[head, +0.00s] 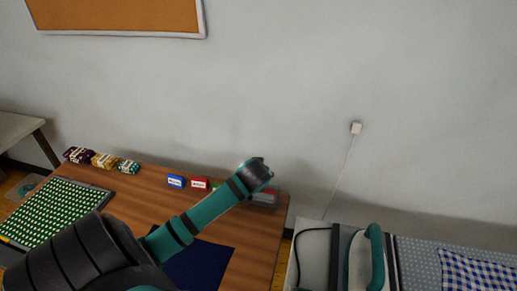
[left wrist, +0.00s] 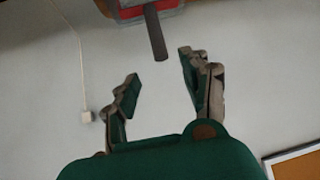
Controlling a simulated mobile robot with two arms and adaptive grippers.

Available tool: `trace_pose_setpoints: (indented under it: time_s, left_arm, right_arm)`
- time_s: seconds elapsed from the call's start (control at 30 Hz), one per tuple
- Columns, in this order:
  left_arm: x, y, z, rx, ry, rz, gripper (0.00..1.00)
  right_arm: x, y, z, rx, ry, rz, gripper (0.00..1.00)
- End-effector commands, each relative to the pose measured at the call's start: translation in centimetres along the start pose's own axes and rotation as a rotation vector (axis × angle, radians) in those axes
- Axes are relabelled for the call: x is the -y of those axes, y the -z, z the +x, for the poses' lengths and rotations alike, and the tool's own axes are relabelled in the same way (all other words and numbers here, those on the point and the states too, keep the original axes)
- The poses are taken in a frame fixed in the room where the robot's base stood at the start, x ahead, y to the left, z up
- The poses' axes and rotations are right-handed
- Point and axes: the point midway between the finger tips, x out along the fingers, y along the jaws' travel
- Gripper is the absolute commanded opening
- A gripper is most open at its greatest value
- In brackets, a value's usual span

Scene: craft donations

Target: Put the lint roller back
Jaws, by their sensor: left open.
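My left gripper (head: 258,172) is over the back right part of the wooden table. In the left wrist view its two fingers (left wrist: 160,90) are apart with nothing between them. A dark rod like a handle (left wrist: 157,36) points toward the gap between the fingers, apart from them. It may be the lint roller's handle, but its other end is hidden or out of frame. It comes from a grey and red holder or tray (left wrist: 128,12) at the top edge. In the head view a grey, reddish-edged thing (head: 266,198) shows behind the gripper, partly covered. My right gripper is not in view.
The wooden table (head: 262,240) carries a blue label (head: 176,181), a red label (head: 199,183), several bundles (head: 104,160), a green dotted mat (head: 55,208) and a navy cloth (head: 205,265). An iron (head: 366,260) stands to the right. A cord (head: 340,180) hangs on the wall.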

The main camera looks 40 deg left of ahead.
Motion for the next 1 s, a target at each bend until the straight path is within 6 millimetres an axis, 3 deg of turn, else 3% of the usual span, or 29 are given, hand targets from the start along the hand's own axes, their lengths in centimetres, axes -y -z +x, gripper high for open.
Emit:
trace_pose_setpoints:
  time_s: [0.1, 0.27, 1.0]
  left_arm:
    - [-0.1, 0.0, -1.7, -0.001, -0.001, -0.001, 0.47]
    - [0.0, 0.0, -2.8, 0.0, 0.0, 0.0, 0.47]
    - [0.0, 0.0, -2.9, 0.001, 0.001, 0.0, 0.47]
  right_arm:
    - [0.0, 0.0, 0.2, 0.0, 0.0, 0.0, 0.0]
    - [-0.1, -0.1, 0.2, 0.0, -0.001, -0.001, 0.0]
    - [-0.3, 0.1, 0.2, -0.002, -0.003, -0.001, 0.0]
